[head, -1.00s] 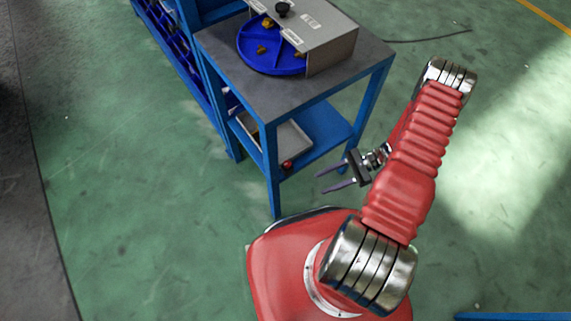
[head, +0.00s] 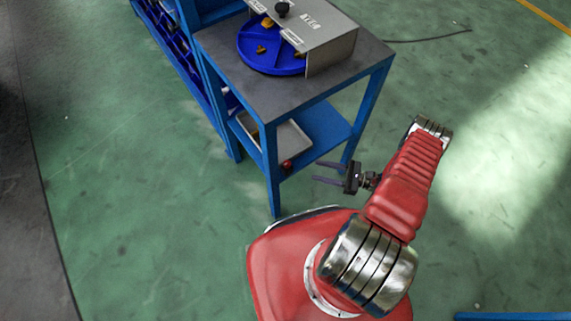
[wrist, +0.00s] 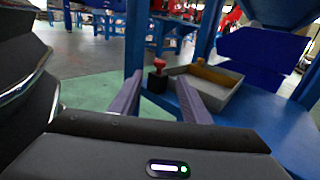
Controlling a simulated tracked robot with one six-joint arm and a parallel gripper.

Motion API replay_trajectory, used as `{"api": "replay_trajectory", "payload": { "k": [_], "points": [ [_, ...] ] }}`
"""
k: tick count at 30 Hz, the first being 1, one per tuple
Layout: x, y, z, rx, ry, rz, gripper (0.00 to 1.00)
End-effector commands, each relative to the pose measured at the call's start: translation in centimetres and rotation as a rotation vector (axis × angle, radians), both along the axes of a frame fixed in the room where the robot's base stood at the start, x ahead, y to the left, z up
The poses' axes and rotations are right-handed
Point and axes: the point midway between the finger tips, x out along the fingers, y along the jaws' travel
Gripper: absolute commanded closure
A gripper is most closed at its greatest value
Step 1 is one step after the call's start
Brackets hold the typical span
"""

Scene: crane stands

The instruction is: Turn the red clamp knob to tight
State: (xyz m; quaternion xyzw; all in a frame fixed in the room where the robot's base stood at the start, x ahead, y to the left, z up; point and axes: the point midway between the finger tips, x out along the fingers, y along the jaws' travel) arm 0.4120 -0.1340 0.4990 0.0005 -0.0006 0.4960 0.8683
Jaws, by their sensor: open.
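The red clamp knob (head: 287,164) shows at the front edge of the table's lower shelf. In the wrist view the red knob (wrist: 159,63) sits on top of a small black block, beside the grey tray. My gripper (head: 315,171) is open and empty, to the right of the knob and apart from it, with its fingers pointing left towards it. In the wrist view the knob appears between my two fingers (wrist: 160,97), farther off. How far the knob is turned cannot be told.
The blue table (head: 275,185) has a leg left of the knob and another behind my gripper. A grey tray (head: 296,133) lies on its lower shelf (head: 325,124). On top are a blue round tray (head: 272,66) and a grey box (head: 334,52). The floor right of the table is clear.

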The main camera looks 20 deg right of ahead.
Motion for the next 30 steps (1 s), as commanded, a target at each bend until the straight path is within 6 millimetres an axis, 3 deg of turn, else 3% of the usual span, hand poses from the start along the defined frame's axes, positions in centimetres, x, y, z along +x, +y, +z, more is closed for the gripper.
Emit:
{"api": "replay_trajectory", "payload": {
  "k": [11, 30],
  "points": [
    [0.4, 0.9, 0.0, 0.0, 0.001, 0.005, 0.57],
    [4.3, 7.7, 0.0, -0.001, 0.002, 0.006, 0.57]
  ]
}}
